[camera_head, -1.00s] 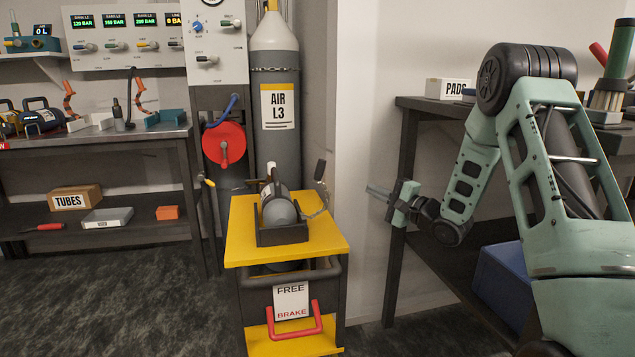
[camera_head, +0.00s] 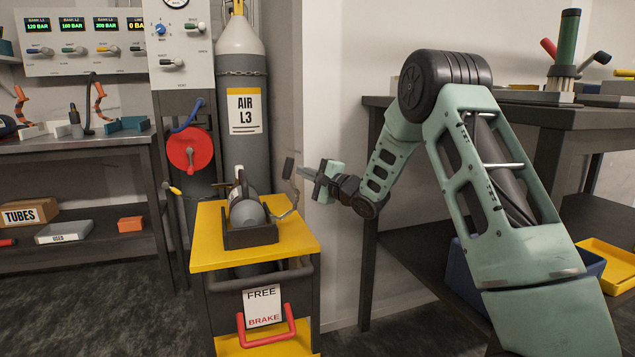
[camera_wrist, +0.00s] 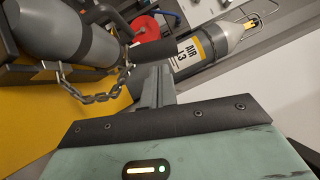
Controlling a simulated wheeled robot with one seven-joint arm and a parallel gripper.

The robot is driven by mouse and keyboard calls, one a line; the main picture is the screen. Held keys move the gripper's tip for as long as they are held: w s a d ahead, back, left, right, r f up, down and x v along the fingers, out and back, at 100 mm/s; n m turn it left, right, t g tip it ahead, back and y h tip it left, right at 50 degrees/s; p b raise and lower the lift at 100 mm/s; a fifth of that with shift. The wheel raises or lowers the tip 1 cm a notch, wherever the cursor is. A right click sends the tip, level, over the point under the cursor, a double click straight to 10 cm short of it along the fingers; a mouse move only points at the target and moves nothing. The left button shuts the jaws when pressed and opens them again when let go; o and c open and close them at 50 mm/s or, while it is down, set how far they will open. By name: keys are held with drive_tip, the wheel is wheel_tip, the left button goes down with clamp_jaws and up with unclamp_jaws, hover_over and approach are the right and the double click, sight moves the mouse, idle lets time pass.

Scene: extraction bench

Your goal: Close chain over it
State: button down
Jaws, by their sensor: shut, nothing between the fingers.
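A small grey cylinder (camera_head: 245,212) lies in a dark cradle (camera_head: 250,239) on top of a yellow cart (camera_head: 196,249). It also shows at upper left in the wrist view (camera_wrist: 62,30). A metal chain (camera_head: 287,211) hangs at the cradle's right side, below a dark handle-like piece (camera_head: 288,168). In the wrist view the chain (camera_wrist: 97,98) sags beside the cylinder and rises towards a dark piece near my fingers. My gripper (camera_head: 304,172) is shut and empty, just right of that piece. Whether they touch is unclear.
A tall AIR L3 cylinder (camera_head: 240,80) and a red reel (camera_head: 189,149) stand behind the cart. A red lever (camera_head: 267,331) sits below the FREE/BRAKE sign (camera_head: 263,307). A bench (camera_head: 540,116) stands right; a wall corner is close behind my gripper.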

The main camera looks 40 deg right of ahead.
drive_tip(key=shift+w+a, duration=0.1)
drive_tip(key=shift+a, duration=0.1)
drive_tip(key=shift+r, duration=0.15)
drive_tip(key=w+a+r+n+g+h+p, duration=0.1)
drive_tip(key=a+r+n+g+p, duration=0.15)
drive_tip(key=a+p, duration=0.35)
drive_tip(key=w+a+r+n+g+h+p, duration=0.15)
drive_tip(key=a+n+p, duration=0.25)
drive_tip(key=p, duration=0.4)
drive_tip(key=w+a+f+n+g+h, duration=0.1)
drive_tip(key=w+a+f+n+h, duration=0.1)
drive_tip(key=a+f, duration=0.4)
drive_tip(key=w+a+f+n+g+h, duration=0.2)
drive_tip(key=a+f+n, duration=0.2)
drive_tip(key=a+f, duration=0.2)
drive_tip(key=shift+w+a+f+h+p, duration=0.25)
drive_tip(key=shift+a+f+h+p, duration=0.15)
drive_tip(key=shift+a, duration=0.85)
drive_tip(key=shift+f, duration=0.1)
